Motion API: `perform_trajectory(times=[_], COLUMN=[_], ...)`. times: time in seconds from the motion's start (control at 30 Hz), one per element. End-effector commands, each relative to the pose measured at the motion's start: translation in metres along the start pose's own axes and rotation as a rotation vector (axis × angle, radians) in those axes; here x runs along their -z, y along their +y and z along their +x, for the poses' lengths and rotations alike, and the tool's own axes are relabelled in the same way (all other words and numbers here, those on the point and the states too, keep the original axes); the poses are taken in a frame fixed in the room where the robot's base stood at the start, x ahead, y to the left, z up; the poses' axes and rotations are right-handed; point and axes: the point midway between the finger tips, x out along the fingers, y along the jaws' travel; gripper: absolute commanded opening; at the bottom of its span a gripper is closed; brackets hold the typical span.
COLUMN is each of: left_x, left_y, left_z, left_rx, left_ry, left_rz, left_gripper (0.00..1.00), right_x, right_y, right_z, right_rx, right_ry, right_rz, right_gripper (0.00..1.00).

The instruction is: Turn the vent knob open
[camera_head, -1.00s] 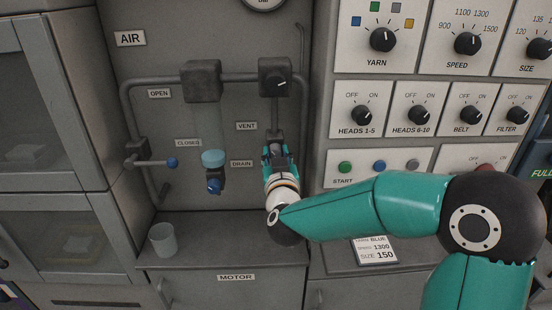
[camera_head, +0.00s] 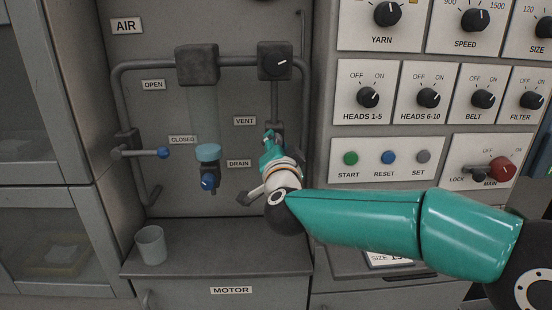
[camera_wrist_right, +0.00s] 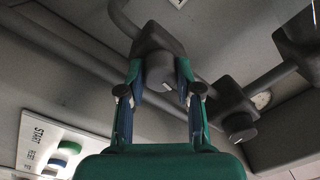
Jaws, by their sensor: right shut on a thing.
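The vent knob, beside the VENT label (camera_head: 245,121), is mostly hidden behind my right gripper (camera_head: 271,143) in the head view. In the right wrist view the dark vent knob (camera_wrist_right: 160,68) lies between the two fingers of my right gripper (camera_wrist_right: 161,95), which is shut on it. A short pale mark shows on the knob's face. The dark valve body (camera_head: 277,127) shows just above the fingers on the vertical pipe. My left gripper is in neither view.
Left of my gripper are the blue-capped drain bowl (camera_head: 208,152) and a blue-tipped lever (camera_head: 163,153). A regulator knob (camera_head: 280,63) sits above. A grey cup (camera_head: 150,245) stands on the ledge. The switch panel (camera_head: 380,160) is close on the right.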

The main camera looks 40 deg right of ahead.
Motion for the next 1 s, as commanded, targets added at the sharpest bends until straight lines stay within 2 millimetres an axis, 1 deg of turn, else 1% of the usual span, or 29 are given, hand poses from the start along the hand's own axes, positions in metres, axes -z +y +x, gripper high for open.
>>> perform_trajectory(times=[0.03,0.1,0.3,0.5,0.7,1.0], left_x=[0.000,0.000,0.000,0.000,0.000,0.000], left_y=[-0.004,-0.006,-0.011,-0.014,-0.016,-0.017], left_z=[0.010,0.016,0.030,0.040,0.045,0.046], left_rx=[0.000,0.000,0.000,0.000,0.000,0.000], left_ry=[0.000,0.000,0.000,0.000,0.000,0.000], left_rz=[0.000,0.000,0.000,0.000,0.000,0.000], left_gripper=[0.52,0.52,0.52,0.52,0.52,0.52], right_x=[-0.004,-0.004,-0.004,-0.004,-0.003,-0.003], right_y=[0.004,0.004,0.004,0.004,0.004,0.004], right_z=[-0.001,0.000,0.000,0.000,0.000,0.000], right_rx=[0.000,-0.001,-0.003,-0.005,-0.007,-0.009], right_ry=[0.000,0.003,0.010,0.014,0.017,0.018], right_rz=[0.045,0.110,0.279,0.406,0.479,0.508], right_gripper=[0.00,0.00,0.00,0.00,0.00,0.00])
